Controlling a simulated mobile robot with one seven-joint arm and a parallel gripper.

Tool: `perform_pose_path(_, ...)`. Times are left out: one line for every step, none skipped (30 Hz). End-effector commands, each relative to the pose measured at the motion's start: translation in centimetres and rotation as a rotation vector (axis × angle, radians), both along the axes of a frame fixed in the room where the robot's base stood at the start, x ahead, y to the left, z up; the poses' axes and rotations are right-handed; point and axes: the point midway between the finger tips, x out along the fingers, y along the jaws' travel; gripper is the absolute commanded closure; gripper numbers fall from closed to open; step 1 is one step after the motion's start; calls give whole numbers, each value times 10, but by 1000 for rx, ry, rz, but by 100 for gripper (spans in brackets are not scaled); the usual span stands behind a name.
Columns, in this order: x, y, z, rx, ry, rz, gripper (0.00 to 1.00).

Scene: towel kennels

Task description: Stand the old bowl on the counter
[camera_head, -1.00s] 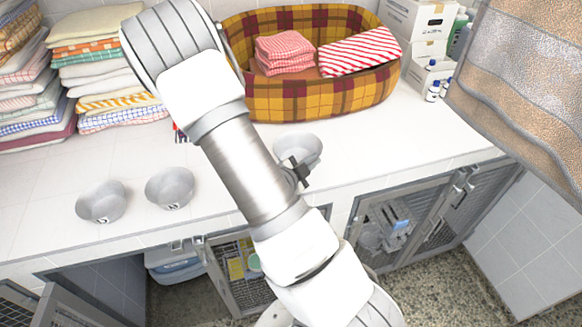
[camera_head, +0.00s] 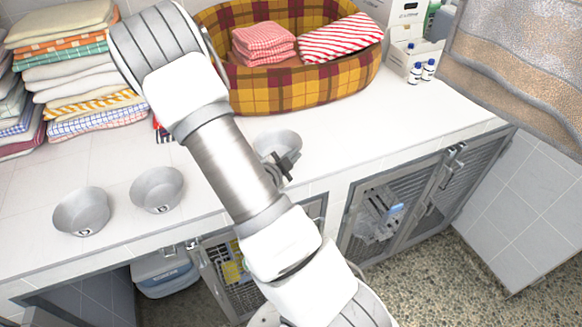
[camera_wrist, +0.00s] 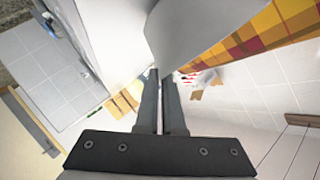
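A grey bowl (camera_head: 277,142) shows just beyond my gripper (camera_head: 286,166), at the middle of the white counter (camera_head: 400,125). My arm hides part of it, and I cannot tell whether its base touches the counter. In the wrist view the two dark fingers (camera_wrist: 161,78) are nearly together, with the grey bowl wall (camera_wrist: 195,28) at their tips; they look shut on its rim. Two more grey bowls, each with a small dark mark, stand upright on the counter: one at far left (camera_head: 82,212) and one nearer the arm (camera_head: 157,190). I cannot tell which is old.
A plaid basket (camera_head: 290,92) with folded red-and-white towels stands behind the bowl. Towel stacks (camera_head: 85,75) fill the back left. Small bottles (camera_head: 421,72) and a white box stand at the back right. Mesh-doored kennels (camera_head: 395,215) lie below the counter. The counter's right part is clear.

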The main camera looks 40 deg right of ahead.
Motion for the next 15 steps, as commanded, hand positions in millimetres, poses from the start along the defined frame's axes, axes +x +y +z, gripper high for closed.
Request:
perform_pose_path(0, -3, -11, 0, -2, -1, 100)
perform_pose_path(1, -4, -12, 0, -2, -1, 100)
perform_pose_path(1, -5, -14, 0, -3, 1, 100)
perform_pose_path(1, -5, -14, -1, -2, 2, 100)
perform_pose_path(1, -5, -14, 0, -2, 2, 100)
perform_pose_path(1, -6, -13, -1, -2, 3, 100)
perform_pose_path(2, -6, -12, -1, -2, 4, 100)
perform_pose_path(2, -5, -12, -1, -2, 4, 100)
perform_pose_path(2, -5, -12, -1, -2, 4, 100)
perform_pose_path(2, -5, -12, -1, -2, 4, 100)
perform_pose_path(1, -5, -12, -1, -2, 4, 100)
perform_pose_path(1, -5, -12, -1, -2, 4, 100)
perform_pose_path(1, -5, -12, -1, -1, 4, 100)
perform_pose_path(1, -5, -13, -1, -1, 4, 100)
perform_pose_path(1, -5, -13, 0, 0, 4, 92)
